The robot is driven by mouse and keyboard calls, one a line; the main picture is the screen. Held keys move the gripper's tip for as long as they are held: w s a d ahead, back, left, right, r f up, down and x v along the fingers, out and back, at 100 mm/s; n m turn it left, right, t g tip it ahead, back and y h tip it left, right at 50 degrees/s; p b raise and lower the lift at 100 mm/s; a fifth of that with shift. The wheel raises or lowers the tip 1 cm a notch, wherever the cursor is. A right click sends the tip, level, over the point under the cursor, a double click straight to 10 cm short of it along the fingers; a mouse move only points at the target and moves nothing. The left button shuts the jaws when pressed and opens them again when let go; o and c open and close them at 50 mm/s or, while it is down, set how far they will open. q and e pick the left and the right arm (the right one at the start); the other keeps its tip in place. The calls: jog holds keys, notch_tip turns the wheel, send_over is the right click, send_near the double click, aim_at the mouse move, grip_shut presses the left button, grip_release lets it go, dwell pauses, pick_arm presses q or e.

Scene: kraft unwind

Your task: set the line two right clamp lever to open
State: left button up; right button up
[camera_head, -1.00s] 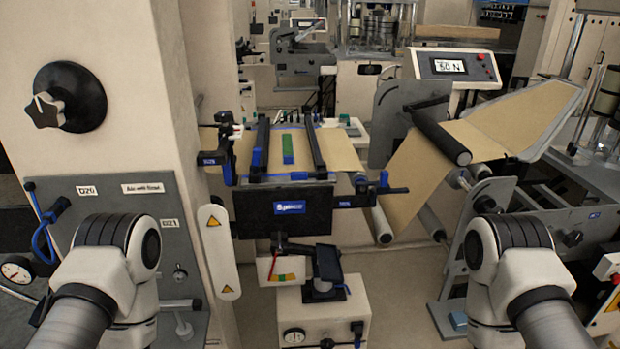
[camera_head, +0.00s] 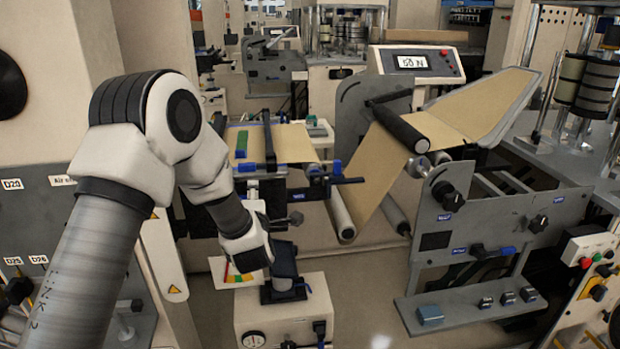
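The splice table (camera_head: 295,146) with its brown web stands left of centre. A dark clamp bar (camera_head: 269,146) crosses it. A black and blue lever-like part (camera_head: 335,180) sticks out at the table's right front corner; I cannot tell if it is the named clamp lever or how it is set. My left arm comes in from the left, its wrist in front of the table's lower front. My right gripper is out of view.
A white box with a gauge (camera_head: 283,318) and a dark stand (camera_head: 284,266) is below my wrist. Rollers (camera_head: 343,215) and a grey machine frame (camera_head: 455,235) stand to the right, with a shelf (camera_head: 470,305). Open floor lies between box and shelf.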

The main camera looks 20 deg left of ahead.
aim_at(248, 168)
pick_arm(q)
jog(key=shift+n+y, duration=0.4)
jog(key=a+r, duration=0.1)
jog(key=w+a+r, duration=0.1)
jog(key=r, duration=0.1)
jog(key=a+r, duration=0.1)
jog(key=shift+w+r+p, duration=0.2)
jog(key=shift+r+p, duration=0.1)
jog(key=shift+p, duration=0.1)
jog(key=x, duration=0.1)
jog(key=p+x, duration=0.1)
jog(key=x, duration=0.1)
jog(key=d+x, duration=0.1)
jog(key=shift+w+a, duration=0.2)
jog(key=shift+w, duration=0.3)
jog(key=shift+w+a+f, duration=0.15)
jog(key=shift+w+a, duration=0.15)
jog(key=shift+a, duration=0.15)
jog(key=shift+d, duration=0.15)
grip_shut()
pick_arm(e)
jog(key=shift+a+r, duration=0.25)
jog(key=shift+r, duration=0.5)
